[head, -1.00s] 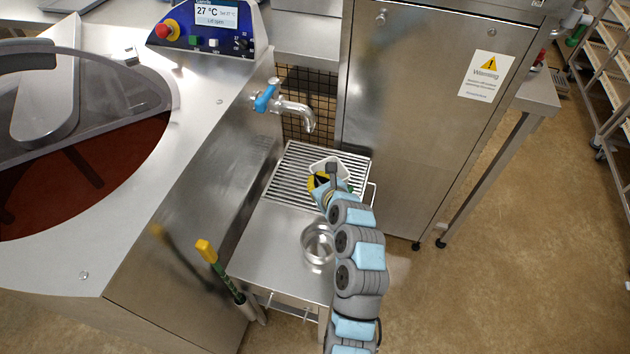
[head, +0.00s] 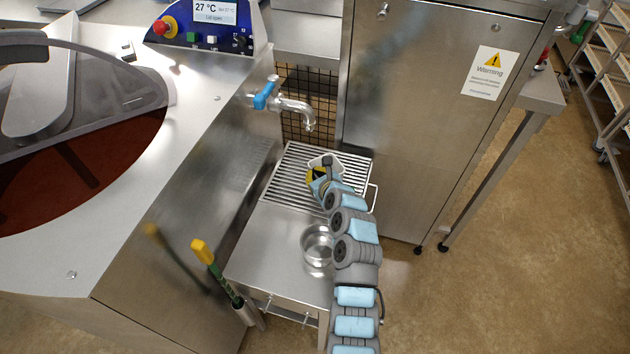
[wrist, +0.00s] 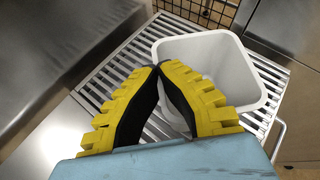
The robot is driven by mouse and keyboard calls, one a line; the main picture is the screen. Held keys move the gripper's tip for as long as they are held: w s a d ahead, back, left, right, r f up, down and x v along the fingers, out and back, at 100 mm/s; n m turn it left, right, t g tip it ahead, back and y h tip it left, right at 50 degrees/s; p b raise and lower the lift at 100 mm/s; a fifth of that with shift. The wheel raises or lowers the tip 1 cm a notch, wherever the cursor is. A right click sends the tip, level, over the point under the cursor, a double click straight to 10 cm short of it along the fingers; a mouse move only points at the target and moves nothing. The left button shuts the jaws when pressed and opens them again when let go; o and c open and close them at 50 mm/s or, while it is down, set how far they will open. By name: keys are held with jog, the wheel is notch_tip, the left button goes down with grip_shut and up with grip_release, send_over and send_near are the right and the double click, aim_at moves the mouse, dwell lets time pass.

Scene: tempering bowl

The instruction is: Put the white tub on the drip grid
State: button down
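The white tub (wrist: 205,55) is an open square container, seen from above in the wrist view. It is over the slatted drip grid (wrist: 125,62); whether its base touches the bars I cannot tell. In the head view the tub (head: 329,159) is partly hidden by my gripper (head: 320,172). In the wrist view my gripper (wrist: 158,68) has its yellow fingertips together at the tub's left rim, one finger on each side of the wall. The drip grid also shows in the head view (head: 288,180).
A blue-handled tap (head: 295,108) projects above the grid's back edge. A steel cabinet (head: 420,130) is close on the right, the tempering machine (head: 190,170) on the left.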

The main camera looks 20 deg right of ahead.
jog(key=shift+w+f+b, duration=0.1)
jog(key=shift+f+b, duration=0.35)
jog(key=shift+f, duration=1.05)
jog(key=shift+f, duration=0.1)
jog(key=c, duration=1.7)
grip_release()
jog(key=shift+f, duration=0.1)
jog(key=shift+c, duration=0.2)
jog(key=o, duration=0.5)
jog(key=shift+s+r, duration=0.2)
jog(key=shift+r, duration=0.2)
jog(key=p+v, duration=0.3)
jog(key=v, duration=0.8)
jog(key=shift+s, duration=0.3)
